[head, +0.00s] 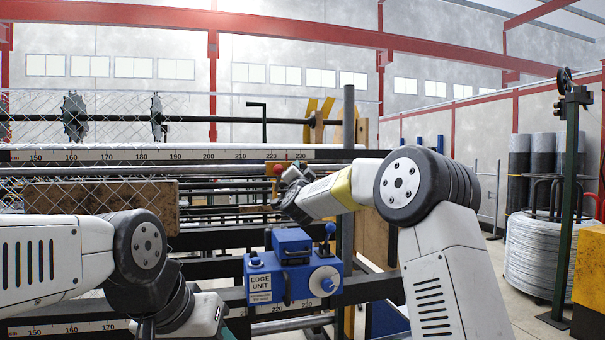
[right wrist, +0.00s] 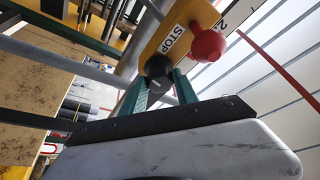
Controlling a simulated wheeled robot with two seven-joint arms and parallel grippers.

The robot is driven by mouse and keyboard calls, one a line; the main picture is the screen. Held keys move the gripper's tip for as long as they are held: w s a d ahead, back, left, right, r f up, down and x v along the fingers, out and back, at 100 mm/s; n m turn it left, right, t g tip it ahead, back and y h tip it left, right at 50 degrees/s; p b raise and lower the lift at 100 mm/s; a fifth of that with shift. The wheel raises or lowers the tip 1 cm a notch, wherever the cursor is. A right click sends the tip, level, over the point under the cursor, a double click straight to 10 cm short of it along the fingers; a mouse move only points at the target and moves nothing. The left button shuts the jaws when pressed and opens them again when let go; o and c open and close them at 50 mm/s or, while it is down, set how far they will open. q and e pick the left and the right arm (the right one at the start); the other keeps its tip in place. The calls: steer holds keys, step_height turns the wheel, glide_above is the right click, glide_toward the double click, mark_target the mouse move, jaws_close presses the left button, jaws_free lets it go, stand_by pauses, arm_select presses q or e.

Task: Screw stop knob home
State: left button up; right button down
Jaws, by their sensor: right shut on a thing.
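The yellow stop block (right wrist: 178,32), marked STOP, sits on a grey rail in the right wrist view. A black knob (right wrist: 158,70) sticks out of its near side. A red ball knob (right wrist: 207,45) stands beside it, outside my fingers. My right gripper (right wrist: 160,82) has its green fingers shut on the black knob, one on each side. Whether the knob is seated fully cannot be told. In the head view my right gripper (head: 286,190) is at the rail, just below the red ball knob (head: 277,169).
A blue edge unit (head: 292,275) with a white dial is mounted on the lower beam, below my right gripper. A numbered scale (head: 190,155) runs along the upper beam. Wire mesh (head: 60,115) covers the left. Wire coils (head: 540,255) stand far right.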

steer(key=m+g, duration=0.2)
steer(key=m, duration=0.4)
steer(key=m+g, duration=0.2)
steer(key=m, duration=0.4)
steer(key=r+m+g, duration=0.1)
steer(key=m+g, duration=0.1)
steer(key=m, duration=0.4)
steer(key=shift+m+g+y, duration=0.3)
steer(key=shift+m+g, duration=0.1)
steer(key=m+y, duration=0.1)
steer(key=m, duration=0.1)
steer(key=m+g+y, duration=0.1)
steer(key=m, duration=0.1)
steer(key=shift+w+d+y, duration=0.1)
steer(key=shift+d+y, duration=0.1)
steer(key=shift+y, duration=0.1)
steer(key=c, duration=0.9)
jaws_free()
steer(key=shift+c, duration=0.2)
steer(key=shift+r, duration=0.15)
